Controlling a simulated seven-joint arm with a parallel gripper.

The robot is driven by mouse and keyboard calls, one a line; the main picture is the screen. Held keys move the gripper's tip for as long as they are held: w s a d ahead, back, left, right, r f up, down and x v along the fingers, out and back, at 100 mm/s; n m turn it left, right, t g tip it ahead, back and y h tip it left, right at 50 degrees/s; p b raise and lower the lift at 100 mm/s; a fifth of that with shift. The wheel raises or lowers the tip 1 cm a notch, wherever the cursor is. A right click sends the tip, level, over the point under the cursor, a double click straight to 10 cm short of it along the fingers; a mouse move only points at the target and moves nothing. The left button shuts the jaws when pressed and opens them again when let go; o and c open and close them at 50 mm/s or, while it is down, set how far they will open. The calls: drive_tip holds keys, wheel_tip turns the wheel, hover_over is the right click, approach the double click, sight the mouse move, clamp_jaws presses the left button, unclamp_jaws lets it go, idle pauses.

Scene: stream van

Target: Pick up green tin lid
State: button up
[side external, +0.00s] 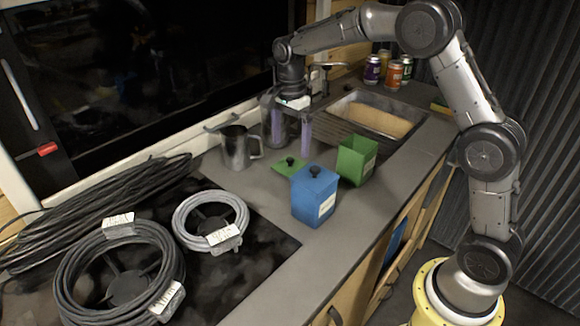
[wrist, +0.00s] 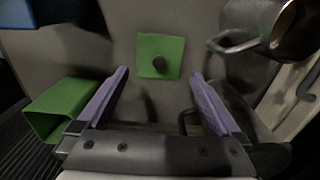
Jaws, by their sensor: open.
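The green tin lid (side external: 287,167) is a flat square with a dark round knob. It lies on the grey counter behind the blue tin, and in the wrist view it lies flat (wrist: 171,50) just beyond my fingertips. My gripper (side external: 290,140) is open and empty above the counter, with its two purple fingers pointing down. In the wrist view the fingers (wrist: 160,75) stand wide apart, and the lid is centred between them. The open green tin (side external: 355,160) stands to the right of the lid and also shows in the wrist view (wrist: 62,108).
A blue tin (side external: 313,197) with its lid on stands close in front of the green lid. A metal jug (side external: 238,148) stands to the left. A sink (side external: 345,122), several cans (side external: 393,74) and cable coils (side external: 118,272) lie around.

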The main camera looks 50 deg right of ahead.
sight(290, 159)
drive_tip(key=shift+s+a+f, duration=0.1)
drive_tip(key=shift+f, duration=1.3)
drive_tip(key=shift+a+f, duration=0.1)
drive_tip(key=shift+f, duration=1.3)
drive_tip(key=c, duration=1)
drive_tip(key=shift+r, duration=0.1)
drive_tip(key=shift+r, duration=0.6)
drive_tip(key=s+a+r, duration=0.1)
drive_tip(key=s+r, duration=1.1)
drive_tip(key=s, duration=0.2)
drive_tip(key=d+r, duration=0.3)
drive_tip(key=d, duration=0.6)
drive_tip(key=shift+d+r, duration=0.3)
drive_tip(key=shift+r, duration=0.05)
